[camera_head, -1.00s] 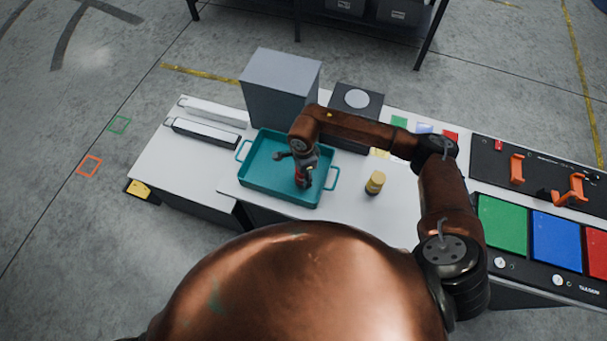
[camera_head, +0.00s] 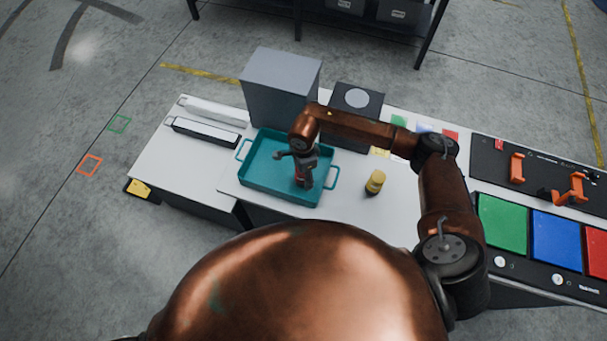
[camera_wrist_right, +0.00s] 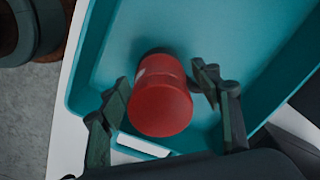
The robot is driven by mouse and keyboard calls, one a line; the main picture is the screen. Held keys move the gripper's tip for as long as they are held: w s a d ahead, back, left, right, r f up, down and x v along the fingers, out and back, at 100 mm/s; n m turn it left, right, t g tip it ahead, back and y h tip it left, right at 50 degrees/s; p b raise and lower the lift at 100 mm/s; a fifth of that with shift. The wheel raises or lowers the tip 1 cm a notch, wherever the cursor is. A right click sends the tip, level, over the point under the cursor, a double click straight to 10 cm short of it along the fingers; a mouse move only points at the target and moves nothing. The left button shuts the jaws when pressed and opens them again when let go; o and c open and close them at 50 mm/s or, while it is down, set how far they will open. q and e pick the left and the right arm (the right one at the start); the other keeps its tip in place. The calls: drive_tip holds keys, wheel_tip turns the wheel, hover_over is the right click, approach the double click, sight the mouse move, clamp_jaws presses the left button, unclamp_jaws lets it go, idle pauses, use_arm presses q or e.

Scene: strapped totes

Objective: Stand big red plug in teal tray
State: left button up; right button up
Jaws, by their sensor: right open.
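The big red plug (camera_wrist_right: 160,98) stands upright in the teal tray (camera_wrist_right: 255,70), as the right wrist view shows, with a dark part at its far end. In the head view the teal tray (camera_head: 262,183) lies on the white table, and the plug is mostly hidden by my gripper. My right gripper (camera_head: 303,182) is down over the tray's right part. In the right wrist view its two fingers (camera_wrist_right: 158,112) are apart on either side of the plug, with a gap visible on both sides. My left gripper is not in view.
A yellow plug (camera_head: 375,182) with a dark base stands on the table right of the tray. A grey box (camera_head: 280,88) and a dark block with a pale disc (camera_head: 357,99) stand behind. Green, blue and red panels (camera_head: 555,240) lie at the right.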

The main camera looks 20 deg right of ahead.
wheel_tip(320, 180, up, 12)
drive_tip(key=shift+f+b, duration=0.1)
drive_tip(key=shift+b, duration=0.75)
